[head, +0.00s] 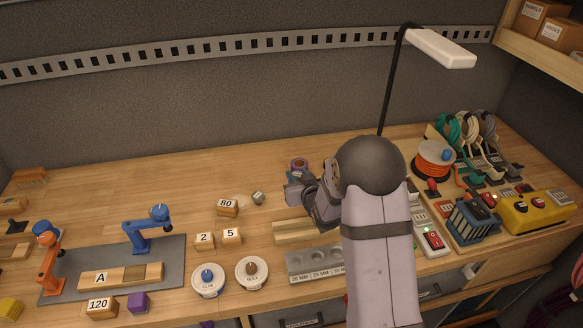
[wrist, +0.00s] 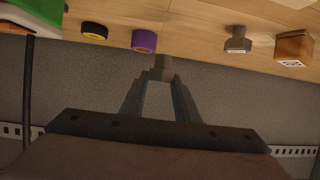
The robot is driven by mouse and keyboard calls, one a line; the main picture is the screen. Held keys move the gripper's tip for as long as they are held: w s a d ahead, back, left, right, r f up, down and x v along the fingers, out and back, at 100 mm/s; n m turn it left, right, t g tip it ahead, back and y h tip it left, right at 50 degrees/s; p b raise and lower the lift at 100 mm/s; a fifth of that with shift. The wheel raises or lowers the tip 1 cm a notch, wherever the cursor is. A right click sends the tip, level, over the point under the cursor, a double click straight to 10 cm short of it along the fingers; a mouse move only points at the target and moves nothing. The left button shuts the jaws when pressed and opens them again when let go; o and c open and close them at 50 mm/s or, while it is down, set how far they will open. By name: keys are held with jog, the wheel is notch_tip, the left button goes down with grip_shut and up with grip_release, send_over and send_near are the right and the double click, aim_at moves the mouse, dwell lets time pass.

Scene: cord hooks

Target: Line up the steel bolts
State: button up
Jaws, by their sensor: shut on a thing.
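My gripper (wrist: 160,78) is shut on a small grey steel bolt (wrist: 164,62), which shows just beyond the fingertips in the wrist view. In the head view my gripper (head: 296,191) is over the middle of the bench, and my arm hides much of what lies behind it; I cannot make out the held bolt there. Another steel bolt (head: 257,198) stands on the bench to the left of the gripper. It also shows in the wrist view (wrist: 237,42). A wooden rail (head: 298,228) lies in front of the gripper, partly hidden by the arm.
A grey size plate with holes (head: 314,264) lies nearer the front edge. Number blocks (head: 227,206) and two round dishes (head: 207,279) are to the left. A purple roll (head: 299,164) is behind the gripper. An orange cord spool (head: 433,160) stands at right.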

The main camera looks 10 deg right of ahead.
aim_at(298, 176)
jog(key=shift+w+r+n+y, duration=0.3)
jog(key=shift+r+n+y, duration=0.1)
jog(key=shift+r, duration=0.15)
jog(key=shift+f, duration=0.15)
jog(key=shift+f+b, duration=2.3)
jog(key=shift+f, duration=1)
jog(key=shift+f+b, duration=0.55)
jog(key=o, duration=1.2)
jog(key=shift+r+b, duration=0.8)
jog(key=shift+r, duration=4.25)
